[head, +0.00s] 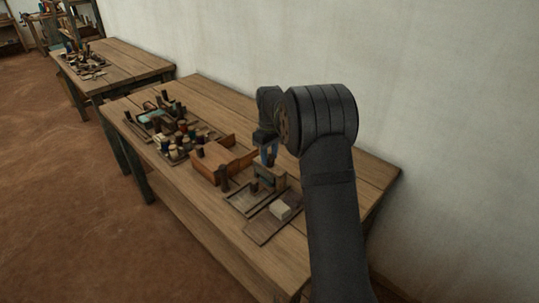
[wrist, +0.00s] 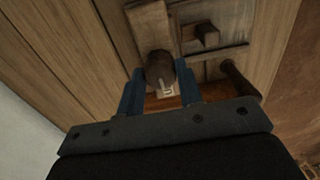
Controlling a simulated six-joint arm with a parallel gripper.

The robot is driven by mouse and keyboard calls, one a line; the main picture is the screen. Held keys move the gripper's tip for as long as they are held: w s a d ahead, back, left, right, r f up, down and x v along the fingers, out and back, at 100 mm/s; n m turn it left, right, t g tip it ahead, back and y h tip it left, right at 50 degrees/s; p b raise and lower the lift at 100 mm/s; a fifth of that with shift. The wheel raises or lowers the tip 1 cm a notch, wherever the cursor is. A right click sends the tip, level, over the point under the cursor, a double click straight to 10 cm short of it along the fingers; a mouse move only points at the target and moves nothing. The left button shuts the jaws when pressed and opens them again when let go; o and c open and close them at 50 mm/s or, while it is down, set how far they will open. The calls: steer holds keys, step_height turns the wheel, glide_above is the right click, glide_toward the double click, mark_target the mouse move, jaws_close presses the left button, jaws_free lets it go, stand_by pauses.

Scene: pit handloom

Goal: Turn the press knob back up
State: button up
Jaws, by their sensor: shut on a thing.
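The press knob (wrist: 160,66) is a dark brown round knob in the wrist view, between my two blue fingers. A small pale plate with a dark mark shows just below it. My gripper (wrist: 158,80) is shut on the knob, one finger on each side. In the head view my gripper (head: 268,156) points down over the wooden fixtures in the middle of the table. The knob cannot be made out clearly there, and which way it is turned is hard to tell.
The wooden table (head: 200,222) bears an orange-brown wooden box (head: 208,170) left of my gripper. A pale block (head: 281,209) lies on a board nearer the front. Several spools (head: 178,140) stand further left. The wall (head: 210,40) is close behind the table.

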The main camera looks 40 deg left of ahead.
mark_target(269, 157)
steer(key=shift+r, duration=0.1)
steer(key=o, duration=1)
step_height(269, 157, up, 17)
steer(key=shift+r, duration=0.15)
stand_by(0.4)
step_height(269, 157, down, 18)
steer(key=shift+r, duration=0.25)
stand_by(0.4)
